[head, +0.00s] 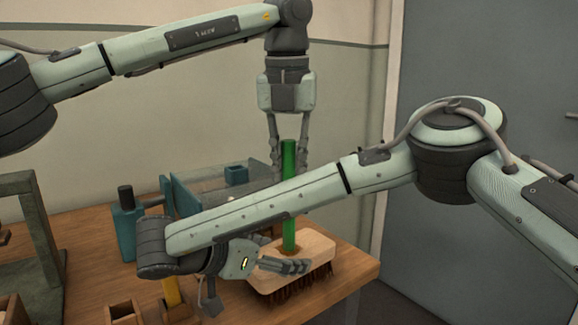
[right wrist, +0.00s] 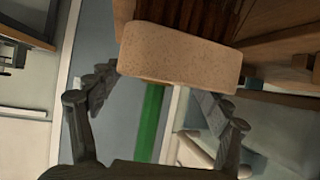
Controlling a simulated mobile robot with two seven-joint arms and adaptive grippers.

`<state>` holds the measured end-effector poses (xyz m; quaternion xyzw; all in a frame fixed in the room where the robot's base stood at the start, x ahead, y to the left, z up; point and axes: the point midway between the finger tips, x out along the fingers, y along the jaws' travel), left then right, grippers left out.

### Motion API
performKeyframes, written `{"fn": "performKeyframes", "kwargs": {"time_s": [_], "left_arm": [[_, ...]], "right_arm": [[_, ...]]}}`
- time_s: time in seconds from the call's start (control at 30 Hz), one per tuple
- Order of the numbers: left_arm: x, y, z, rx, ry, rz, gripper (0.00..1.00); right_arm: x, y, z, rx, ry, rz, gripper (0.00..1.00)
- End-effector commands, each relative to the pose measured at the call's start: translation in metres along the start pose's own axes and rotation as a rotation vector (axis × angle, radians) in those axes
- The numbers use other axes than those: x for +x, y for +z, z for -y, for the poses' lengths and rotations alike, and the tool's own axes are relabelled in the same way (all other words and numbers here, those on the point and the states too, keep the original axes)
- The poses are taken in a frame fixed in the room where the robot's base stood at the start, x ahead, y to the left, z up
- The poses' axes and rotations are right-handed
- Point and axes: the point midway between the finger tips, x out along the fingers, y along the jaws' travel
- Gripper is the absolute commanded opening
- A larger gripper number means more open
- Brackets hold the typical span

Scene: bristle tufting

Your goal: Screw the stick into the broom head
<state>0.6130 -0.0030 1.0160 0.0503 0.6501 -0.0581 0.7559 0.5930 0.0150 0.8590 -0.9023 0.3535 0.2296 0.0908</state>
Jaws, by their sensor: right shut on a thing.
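The green stick (head: 289,200) stands upright with its lower end at the top of the wooden broom head (head: 312,250); how deep it sits cannot be told. The broom head lies bristles down near the table's front right corner. My left gripper (head: 289,170) points down, its fingers on either side of the stick's upper part, with a small gap visible. My right gripper (head: 285,264) is shut on the broom head from the side. In the right wrist view, the broom head (right wrist: 180,55) is between its fingers (right wrist: 165,88) and the stick (right wrist: 149,120) shows behind.
A teal fixture with a clear panel (head: 215,180) stands behind my right forearm. A teal bottle-like thing (head: 125,225), a yellow post (head: 171,290) and small wooden boxes (head: 122,312) are at the left. The wooden table (head: 350,272) ends just right of the broom head.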

Motion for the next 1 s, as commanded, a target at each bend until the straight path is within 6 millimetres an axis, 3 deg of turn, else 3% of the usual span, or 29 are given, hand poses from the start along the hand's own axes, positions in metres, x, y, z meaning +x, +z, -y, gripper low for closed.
{"fn": "performKeyframes", "kwargs": {"time_s": [0.3, 0.47, 0.63, 0.67, 0.8, 1.0], "left_arm": [[0.0015, -0.0023, 0.0046, 0.786, -0.123, -0.002, 0.00], [0.0012, -0.0036, 0.0057, 1.096, -0.168, -0.001, 0.00], [0.0009, -0.0038, 0.0055, 1.108, -0.167, -0.001, 0.00], [0.0009, -0.0039, 0.0055, 1.108, -0.167, -0.001, 0.21], [0.0009, -0.0038, 0.0055, 1.107, -0.166, -0.001, 0.38], [0.0009, -0.0035, 0.0053, 1.105, -0.166, 0.000, 0.38]], "right_arm": [[0.0007, 0.0040, -0.0007, -0.009, 0.000, 0.006, 0.00], [0.0007, 0.0040, -0.0007, -0.009, 0.000, 0.006, 0.00], [0.0007, 0.0040, -0.0006, -0.009, 0.000, 0.006, 0.00], [0.0007, 0.0040, -0.0006, -0.009, 0.000, 0.006, 0.00], [0.0007, 0.0040, -0.0006, -0.009, 0.000, 0.006, 0.00], [0.0006, 0.0040, -0.0006, -0.008, 0.000, 0.006, 0.00]]}}
